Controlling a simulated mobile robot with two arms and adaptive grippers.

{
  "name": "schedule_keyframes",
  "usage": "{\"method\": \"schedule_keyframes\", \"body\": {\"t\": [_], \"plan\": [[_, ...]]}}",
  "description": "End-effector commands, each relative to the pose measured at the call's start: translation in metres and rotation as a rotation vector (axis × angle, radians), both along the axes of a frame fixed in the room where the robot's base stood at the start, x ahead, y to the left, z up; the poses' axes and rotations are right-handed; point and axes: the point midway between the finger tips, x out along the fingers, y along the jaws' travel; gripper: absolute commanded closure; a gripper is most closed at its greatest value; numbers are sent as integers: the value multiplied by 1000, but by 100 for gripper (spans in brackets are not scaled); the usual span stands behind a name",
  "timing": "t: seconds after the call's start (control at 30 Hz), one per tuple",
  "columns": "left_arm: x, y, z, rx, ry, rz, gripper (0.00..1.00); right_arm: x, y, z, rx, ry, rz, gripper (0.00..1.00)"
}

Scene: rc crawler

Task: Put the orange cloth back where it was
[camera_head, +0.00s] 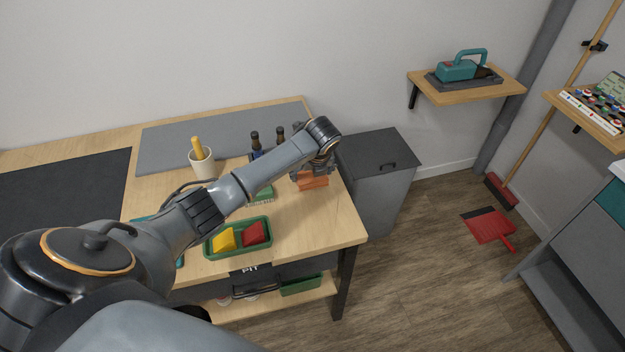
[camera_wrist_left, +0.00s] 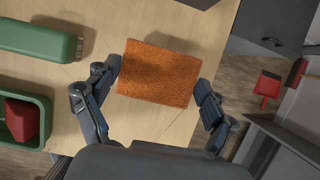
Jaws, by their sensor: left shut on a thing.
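The orange cloth (camera_head: 313,183) is a small block-like folded piece near the right end of the wooden workbench (camera_head: 310,225). My left gripper (camera_head: 318,168) is over it, pointing down. In the left wrist view, the orange cloth (camera_wrist_left: 160,73) lies between the two fingers of my left gripper (camera_wrist_left: 157,90), which are shut on its sides. I cannot tell whether it touches the bench. A green tray (camera_head: 240,256) holds a yellow cloth (camera_head: 224,239) and a red cloth (camera_head: 254,233), side by side. My right gripper is not in view.
A green brush (camera_head: 261,196) lies between the tray and my gripper. A white cup (camera_head: 202,165) and dark bottles (camera_head: 255,140) stand behind. A grey bin (camera_head: 385,185) stands right of the bench. The bench's front right corner is clear.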

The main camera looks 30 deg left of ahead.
Motion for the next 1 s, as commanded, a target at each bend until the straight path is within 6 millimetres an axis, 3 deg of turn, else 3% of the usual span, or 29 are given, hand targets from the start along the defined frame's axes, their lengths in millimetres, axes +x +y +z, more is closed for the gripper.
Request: {"method": "schedule_keyframes", "body": {"t": [0.27, 0.67, 0.7, 0.77, 1.0], "plan": [[4, -1, -32, 0, 0, 0, 46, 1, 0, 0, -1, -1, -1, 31], [3, 0, -38, 1, -1, 0, 46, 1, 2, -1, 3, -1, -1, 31], [4, 0, -38, 1, -1, 0, 12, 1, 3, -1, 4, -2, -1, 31], [4, 0, -38, 1, -1, 0, 0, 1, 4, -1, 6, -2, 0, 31], [3, 0, -38, 0, 0, 0, 0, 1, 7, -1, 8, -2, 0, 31]]}}
